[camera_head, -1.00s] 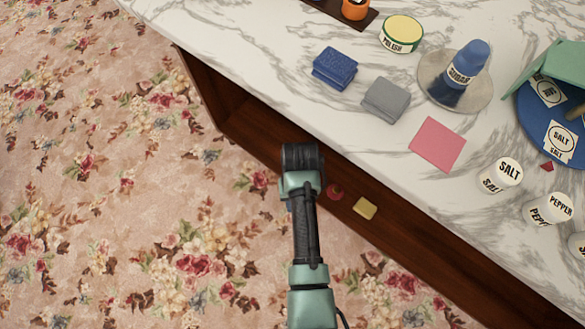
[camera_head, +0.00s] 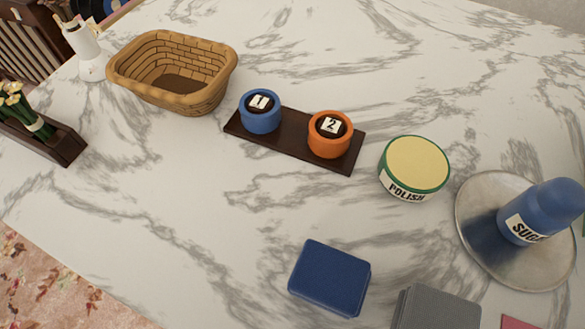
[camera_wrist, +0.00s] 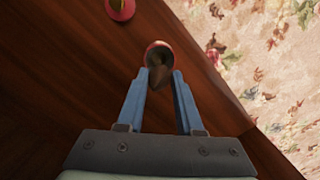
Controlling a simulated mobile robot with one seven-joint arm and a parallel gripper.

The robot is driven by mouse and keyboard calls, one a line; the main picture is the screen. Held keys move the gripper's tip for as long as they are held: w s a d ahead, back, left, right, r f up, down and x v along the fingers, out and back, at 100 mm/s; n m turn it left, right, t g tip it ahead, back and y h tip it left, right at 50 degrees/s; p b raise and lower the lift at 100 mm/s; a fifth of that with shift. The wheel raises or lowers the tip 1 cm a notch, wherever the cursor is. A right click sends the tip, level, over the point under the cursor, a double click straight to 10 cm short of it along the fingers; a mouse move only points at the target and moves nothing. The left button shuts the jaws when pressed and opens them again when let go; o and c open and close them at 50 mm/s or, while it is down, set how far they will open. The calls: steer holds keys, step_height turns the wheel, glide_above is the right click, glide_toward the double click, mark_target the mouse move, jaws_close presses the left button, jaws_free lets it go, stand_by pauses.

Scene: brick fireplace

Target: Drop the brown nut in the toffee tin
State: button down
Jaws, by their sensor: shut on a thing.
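In the wrist view my gripper (camera_wrist: 160,85) is shut on a small brown rounded thing with a tapered end, apparently the brown nut (camera_wrist: 158,66). It is between the two blue fingertips, over dark wood. A reddish rim shows around or behind its far end; I cannot tell which. My gripper is outside the head view. I see no tin labelled toffee. The head view shows a green-rimmed round tin with a pale yellow top, labelled POLISH (camera_head: 414,166).
On the marble top (camera_head: 190,215) stand a wicker basket (camera_head: 190,97), a dark tray (camera_head: 290,143) with blue (camera_head: 262,118) and orange (camera_head: 329,146) pots, a blue block (camera_head: 330,278), and a sugar shaker (camera_head: 545,208) on a metal plate (camera_head: 490,255). A red round thing (camera_wrist: 119,9) lies beyond my gripper.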

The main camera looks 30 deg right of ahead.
steer(key=shift+s+p, duration=0.1)
steer(key=shift+p, duration=0.3)
steer(key=shift+f+b, duration=2.3)
steer(key=shift+f, duration=0.65)
steer(key=shift+p, duration=0.45)
steer(key=shift+c, duration=2.4)
jaws_free()
step_height(320, 180, up, 5)
steer(key=p, duration=0.5)
